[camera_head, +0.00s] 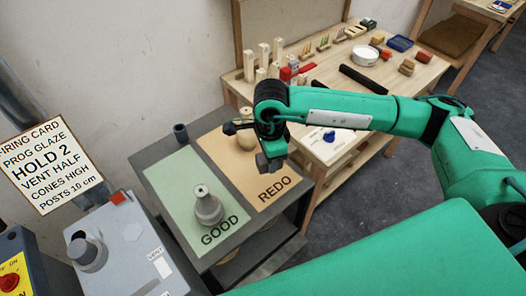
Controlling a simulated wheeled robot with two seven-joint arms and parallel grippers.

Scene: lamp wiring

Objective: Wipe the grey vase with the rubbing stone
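The grey vase (208,209) stands upright on the green GOOD area of the low grey table. It has a round body and a narrow neck. My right gripper (270,163) hangs pointing down over the tan REDO area, to the right of the vase and apart from it. Its fingers are small and dark, and I cannot tell whether they are open or hold anything. I cannot pick out the rubbing stone with certainty; several brownish blocks (407,67) lie on the wooden table. My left gripper is not in view.
A tan pot (246,141) on the REDO area (222,150) is partly hidden by my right wrist. A grey control box (125,250) is at lower left. The wooden workbench (325,75) holds several tools.

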